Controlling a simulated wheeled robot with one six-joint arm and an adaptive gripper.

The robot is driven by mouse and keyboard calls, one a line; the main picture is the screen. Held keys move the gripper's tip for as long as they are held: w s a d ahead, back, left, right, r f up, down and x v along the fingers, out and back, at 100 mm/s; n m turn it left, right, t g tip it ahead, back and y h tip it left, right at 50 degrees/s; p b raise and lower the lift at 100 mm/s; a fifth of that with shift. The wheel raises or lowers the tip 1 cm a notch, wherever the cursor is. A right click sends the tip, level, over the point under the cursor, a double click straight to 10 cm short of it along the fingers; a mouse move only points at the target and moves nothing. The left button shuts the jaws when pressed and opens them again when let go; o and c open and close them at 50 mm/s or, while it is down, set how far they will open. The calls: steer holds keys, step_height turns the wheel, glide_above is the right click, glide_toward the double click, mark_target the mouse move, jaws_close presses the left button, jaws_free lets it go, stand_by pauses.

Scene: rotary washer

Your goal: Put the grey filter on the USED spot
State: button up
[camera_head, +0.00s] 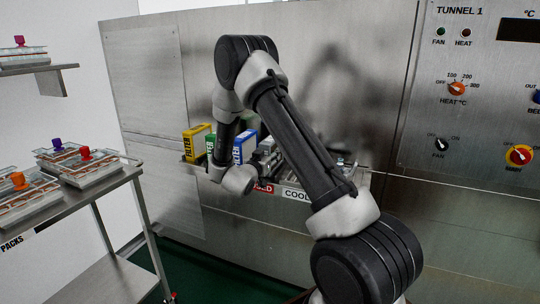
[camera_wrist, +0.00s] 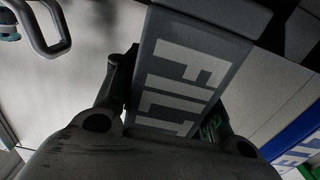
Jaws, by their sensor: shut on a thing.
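The grey filter (camera_wrist: 185,65), a box with white FILTER lettering, fills the middle of the wrist view. My gripper (camera_wrist: 170,100) is shut on it, with one dark finger on each side. In the head view my arm hides most of the gripper and I cannot clearly make out the grey filter. The red USED label (camera_head: 266,188) shows only in part on the front edge of the ledge, left of the COOL label. The spot behind the label is mostly hidden by my arm.
A control panel (camera_head: 470,100) is at the right. A cart (camera_head: 75,205) with several trays stands at the left.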

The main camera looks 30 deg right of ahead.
steer(key=shift+f, duration=0.15)
steer(key=o, duration=1.1)
steer(key=shift+o, duration=0.2)
